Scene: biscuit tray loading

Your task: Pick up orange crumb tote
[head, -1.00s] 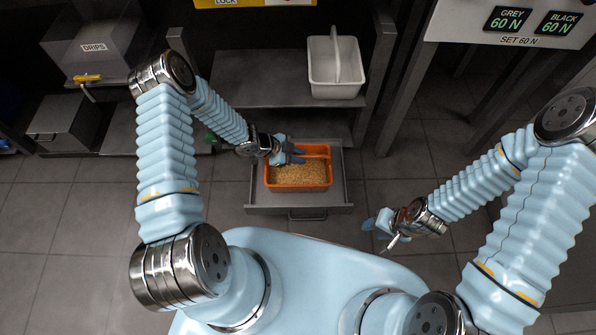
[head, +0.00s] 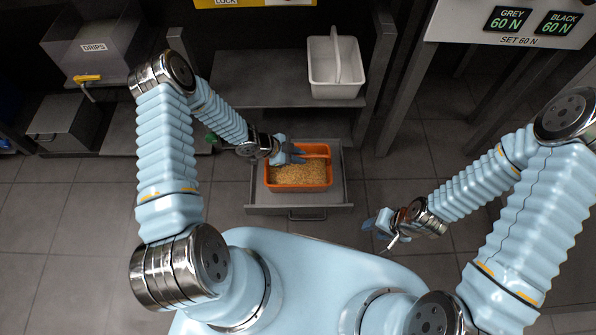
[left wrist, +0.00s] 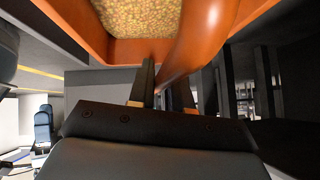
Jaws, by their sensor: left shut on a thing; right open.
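The orange crumb tote (head: 299,186) is filled with tan crumbs and sits in or just over an open grey drawer; I cannot tell if it touches the drawer floor. My left gripper (head: 293,154) is at the tote's handle, at its upper left. In the left wrist view the gripper (left wrist: 162,85) is shut on the orange handle (left wrist: 196,45), with the tote (left wrist: 95,45) and its crumbs beyond. My right gripper (head: 380,225) is open and empty, off to the right above the floor.
The open drawer (head: 340,208) extends around the tote under a grey shelf. A white tote (head: 335,88) with a handle stands on the shelf. A bin labelled DRIPS (head: 92,47) is at upper left. A dark upright post stands right of the drawer. Floor is clear in front.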

